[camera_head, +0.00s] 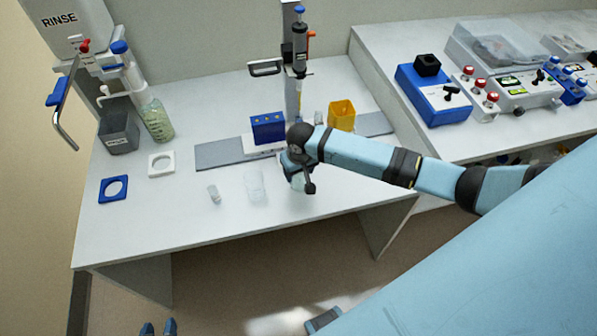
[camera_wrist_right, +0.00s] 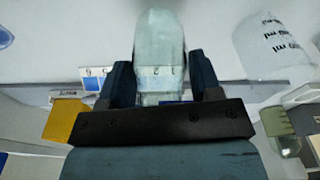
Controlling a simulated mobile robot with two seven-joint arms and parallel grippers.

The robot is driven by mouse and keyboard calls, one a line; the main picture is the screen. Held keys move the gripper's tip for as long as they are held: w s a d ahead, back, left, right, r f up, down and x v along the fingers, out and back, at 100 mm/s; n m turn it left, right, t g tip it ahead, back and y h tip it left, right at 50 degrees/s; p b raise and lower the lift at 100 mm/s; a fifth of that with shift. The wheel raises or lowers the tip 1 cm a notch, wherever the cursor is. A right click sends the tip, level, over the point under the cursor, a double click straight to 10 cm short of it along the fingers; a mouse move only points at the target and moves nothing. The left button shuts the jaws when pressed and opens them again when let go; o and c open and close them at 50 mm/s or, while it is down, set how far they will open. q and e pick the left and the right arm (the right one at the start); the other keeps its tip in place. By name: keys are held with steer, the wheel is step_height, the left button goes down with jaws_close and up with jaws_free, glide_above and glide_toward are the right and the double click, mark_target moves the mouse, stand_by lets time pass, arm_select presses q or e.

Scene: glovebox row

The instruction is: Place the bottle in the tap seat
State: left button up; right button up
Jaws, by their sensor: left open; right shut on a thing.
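My right gripper (camera_head: 298,178) is over the front of the bench, shut on a clear, rounded container with scale marks, probably the bottle (camera_wrist_right: 160,45). In the head view the arm and gripper mostly hide it. I cannot tell whether it touches the bench. A white square ring (camera_head: 152,160) and a blue square ring (camera_head: 105,193) lie at the left, below the rinse tap (camera_head: 103,91); nothing labels either as the tap seat. Both look empty. My left gripper (camera_head: 158,329) is open at the bottom edge, off the bench.
A green-tinted bottle (camera_head: 158,122) and a grey bin (camera_head: 118,135) stand at the back left. A clear beaker (camera_head: 254,184) and small vial (camera_head: 214,194) stand left of my right gripper. A blue block (camera_head: 268,127) and yellow container (camera_head: 342,115) stand behind.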

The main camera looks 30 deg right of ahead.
steer(key=shift+f, duration=0.55)
steer(key=shift+f, duration=0.1)
steer(key=o, duration=1)
steer(key=shift+c, duration=0.2)
